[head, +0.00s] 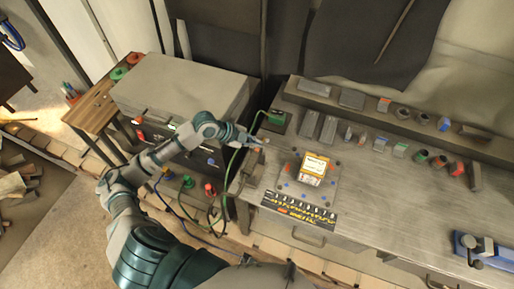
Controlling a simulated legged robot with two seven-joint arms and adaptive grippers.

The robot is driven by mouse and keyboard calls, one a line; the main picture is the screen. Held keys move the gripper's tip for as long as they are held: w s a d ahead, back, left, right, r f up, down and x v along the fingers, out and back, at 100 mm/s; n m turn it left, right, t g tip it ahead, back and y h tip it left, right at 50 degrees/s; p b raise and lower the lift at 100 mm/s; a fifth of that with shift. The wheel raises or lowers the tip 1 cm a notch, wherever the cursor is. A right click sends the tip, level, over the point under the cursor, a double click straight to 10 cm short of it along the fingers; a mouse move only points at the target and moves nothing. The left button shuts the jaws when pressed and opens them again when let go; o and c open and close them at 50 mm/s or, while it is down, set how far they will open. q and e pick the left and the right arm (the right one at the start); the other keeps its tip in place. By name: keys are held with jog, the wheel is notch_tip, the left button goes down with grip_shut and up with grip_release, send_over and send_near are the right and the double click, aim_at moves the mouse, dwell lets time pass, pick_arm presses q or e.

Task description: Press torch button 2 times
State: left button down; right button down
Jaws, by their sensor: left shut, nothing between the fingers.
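My left arm comes in from the lower left. Its gripper (258,142) is shut and empty, above the left end of the metal workbench (385,205). A brownish-grey, upright object (249,167) stands at the bench's left edge, just below the gripper in the picture; it may be the torch, but I cannot tell for sure. A green cable (235,160) loops beside it. No button can be made out at this size. My right gripper is not in view.
A yellow-and-white box (314,168) sits on a plate (291,188) on the bench. A dark green box (276,121) stands behind the gripper. A grey cabinet (185,85) is at left. Small items line the bench's back; a blue vise (482,248) is at right.

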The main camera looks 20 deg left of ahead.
aim_at(256, 149)
pick_arm(q)
jog(key=shift+d+f, duration=0.1)
jog(key=shift+f, duration=0.2)
jog(key=shift+f, duration=0.45)
dwell(0.8)
jog(key=shift+r, duration=0.15)
jog(key=shift+r+p, duration=0.7)
jog(key=shift+p, duration=0.2)
notch_tip(256, 149, up, 5)
jog(key=p, duration=0.5)
jog(key=shift+r, duration=0.1)
dwell(1.5)
